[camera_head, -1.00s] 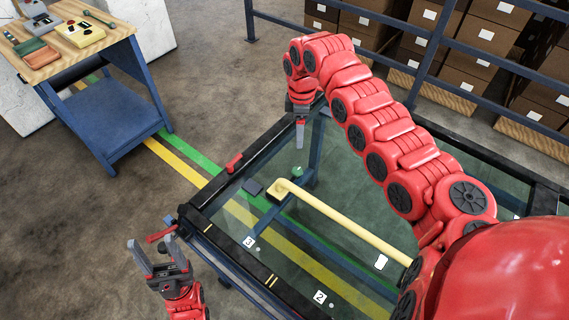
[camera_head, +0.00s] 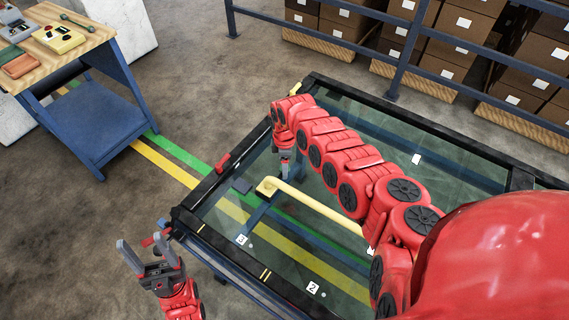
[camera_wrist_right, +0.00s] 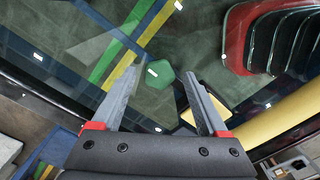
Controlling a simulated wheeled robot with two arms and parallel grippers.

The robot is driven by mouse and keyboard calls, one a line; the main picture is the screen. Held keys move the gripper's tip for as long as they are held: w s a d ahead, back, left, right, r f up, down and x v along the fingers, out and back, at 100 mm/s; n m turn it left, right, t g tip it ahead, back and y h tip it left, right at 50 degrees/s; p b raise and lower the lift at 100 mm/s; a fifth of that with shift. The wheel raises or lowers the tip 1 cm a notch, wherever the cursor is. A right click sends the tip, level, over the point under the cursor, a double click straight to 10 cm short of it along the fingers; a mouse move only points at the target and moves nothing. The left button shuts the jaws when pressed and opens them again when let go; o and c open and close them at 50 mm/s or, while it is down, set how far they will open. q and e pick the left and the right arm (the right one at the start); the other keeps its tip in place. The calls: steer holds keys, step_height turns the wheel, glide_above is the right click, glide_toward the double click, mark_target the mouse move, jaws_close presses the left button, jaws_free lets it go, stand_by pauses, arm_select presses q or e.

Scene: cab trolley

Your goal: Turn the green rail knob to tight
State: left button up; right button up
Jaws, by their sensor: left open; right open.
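The green knob (camera_wrist_right: 159,74) shows in the right wrist view as a faceted green piece with a small white mark, between and just beyond the fingertips. The yellow rail (camera_head: 320,208) runs over the glass; its end block is beside the knob. My right gripper (camera_head: 286,174) points down near that end block and hides the knob in the head view. Its fingers are spread and empty in the right wrist view (camera_wrist_right: 158,84); I cannot tell whether they touch the knob. My left gripper (camera_head: 149,254) is open and empty outside the trolley's near left corner.
The black-framed glass trolley (camera_head: 412,120) lies under my right arm. A red piece (camera_head: 223,162) sits on its left edge and a dark square (camera_head: 242,186) on the glass. A blue workbench (camera_head: 95,120) stands at left. Blue railings (camera_head: 390,75) and boxes are behind.

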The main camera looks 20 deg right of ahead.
steer(key=shift+f, duration=0.1)
jaws_close()
stand_by(0.4)
